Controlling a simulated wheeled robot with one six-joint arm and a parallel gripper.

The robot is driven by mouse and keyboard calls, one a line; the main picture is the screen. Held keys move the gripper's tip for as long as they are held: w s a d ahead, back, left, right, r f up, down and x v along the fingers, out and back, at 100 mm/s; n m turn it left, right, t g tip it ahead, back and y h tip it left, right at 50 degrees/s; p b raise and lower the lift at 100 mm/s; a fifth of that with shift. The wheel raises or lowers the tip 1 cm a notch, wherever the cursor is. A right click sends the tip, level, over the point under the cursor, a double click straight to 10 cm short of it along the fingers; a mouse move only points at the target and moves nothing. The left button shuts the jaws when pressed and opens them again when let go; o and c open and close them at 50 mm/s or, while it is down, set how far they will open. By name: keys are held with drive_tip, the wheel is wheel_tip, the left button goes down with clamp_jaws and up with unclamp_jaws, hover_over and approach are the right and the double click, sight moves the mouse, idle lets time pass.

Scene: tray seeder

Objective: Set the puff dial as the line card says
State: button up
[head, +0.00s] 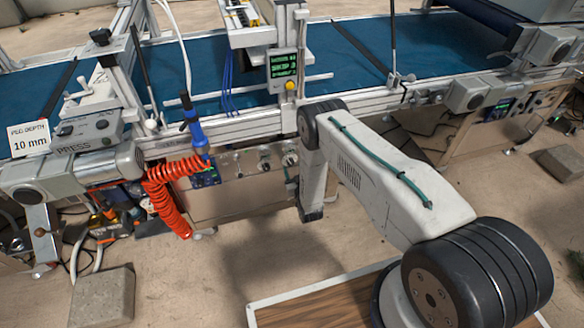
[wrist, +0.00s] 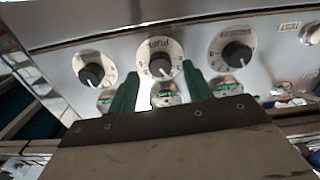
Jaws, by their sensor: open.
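The puff dial (wrist: 160,58) is a black knob on a white round scale, in the middle of a row of three dials in the wrist view. Its label reads PUFF; its exact setting is too small to read. My gripper (wrist: 160,69) is open, its two green fingers on either side of the dial's lower part. I cannot tell whether they touch it. In the head view the steel dial panel (head: 228,190) is partly behind my arm, and my fingers are hidden. A white card (head: 29,139) at the left reads PEG DEPTH 10 mm; no puff value shows on it.
A left dial (wrist: 92,72) and a right dial (wrist: 236,54) flank the puff dial closely. A coiled orange hose (head: 165,195) hangs left of the panel. A small green-lit display (head: 283,64) stands above the blue belt (head: 205,68).

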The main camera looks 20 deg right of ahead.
drive_tip(key=shift+w, duration=1.1)
drive_tip(key=c, duration=1)
drive_tip(key=shift+o, duration=0.2)
drive_tip(key=shift+n, duration=2.9)
drive_tip(key=o, duration=1)
drive_tip(key=shift+c, duration=0.2)
drive_tip(key=shift+s, duration=0.15)
